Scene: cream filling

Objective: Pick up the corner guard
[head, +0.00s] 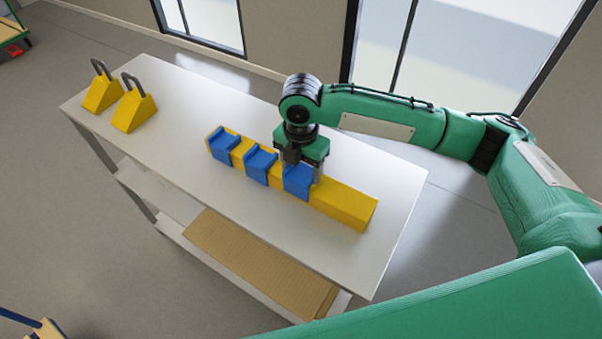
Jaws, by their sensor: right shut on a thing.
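Three blue corner guards sit in a row over a long yellow bar (345,204) on the white table. One is at the left end (224,146), one is in the middle (259,165), and one is at the right (297,183). My right gripper (303,173) points down over the right-hand corner guard and is shut on it, with a finger at each side. That guard still appears to rest on the bar; any small gap is too fine to tell. The gripper body hides part of its top. My left gripper is not in view.
Two yellow wedges with grey handles, one at the far left (101,94) and one beside it (134,110), stand on the white table (180,85). A brown board (260,262) lies on the lower shelf. The tabletop between wedges and bar is clear.

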